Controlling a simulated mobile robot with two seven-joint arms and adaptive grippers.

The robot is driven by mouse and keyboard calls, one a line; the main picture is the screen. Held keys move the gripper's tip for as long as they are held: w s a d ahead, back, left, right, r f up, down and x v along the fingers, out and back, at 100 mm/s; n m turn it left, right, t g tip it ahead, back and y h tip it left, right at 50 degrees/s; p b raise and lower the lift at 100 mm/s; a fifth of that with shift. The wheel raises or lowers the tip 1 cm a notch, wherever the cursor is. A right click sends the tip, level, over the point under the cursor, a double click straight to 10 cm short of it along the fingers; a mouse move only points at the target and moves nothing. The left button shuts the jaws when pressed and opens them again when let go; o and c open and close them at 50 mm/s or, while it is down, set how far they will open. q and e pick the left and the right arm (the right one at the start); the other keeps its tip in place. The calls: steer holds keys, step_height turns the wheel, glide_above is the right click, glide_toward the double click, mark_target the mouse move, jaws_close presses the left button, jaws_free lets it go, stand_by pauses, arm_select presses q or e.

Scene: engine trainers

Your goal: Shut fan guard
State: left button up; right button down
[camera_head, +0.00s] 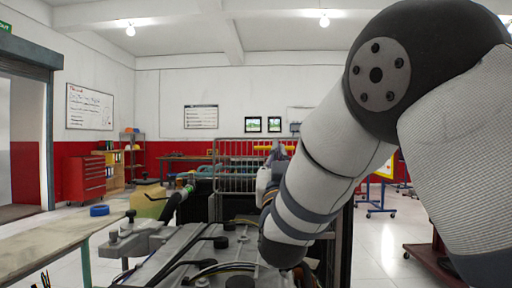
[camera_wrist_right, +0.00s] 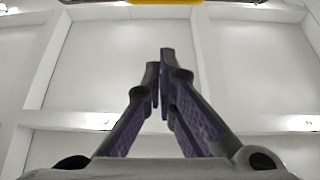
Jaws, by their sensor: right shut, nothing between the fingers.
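The fan guard (camera_head: 228,156) looks like an upright grey wire grid at the far end of the engine trainer (camera_head: 165,255) in the head view. I cannot tell how far it stands open. My right arm reaches forward over the engine and hides the guard's right part. My right gripper (camera_head: 279,150) is small at the arm's far end, in front of the grid; I cannot tell whether it touches it. In the right wrist view my right gripper (camera_wrist_right: 160,62) has its fingers together with nothing between them, against pale walls or ceiling. My left gripper is not in view.
A wooden-topped bench (camera_head: 50,240) with a blue round item (camera_head: 99,210) stands at the left. A red tool cabinet (camera_head: 81,179) is behind it. A dark red cart (camera_head: 432,252) is at the right. Floor between right-hand items is clear.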

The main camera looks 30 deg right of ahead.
steer(key=w+d+r, duration=0.1)
steer(key=w+d, duration=0.3)
steer(key=w, duration=0.3)
steer(key=shift+w, duration=0.15)
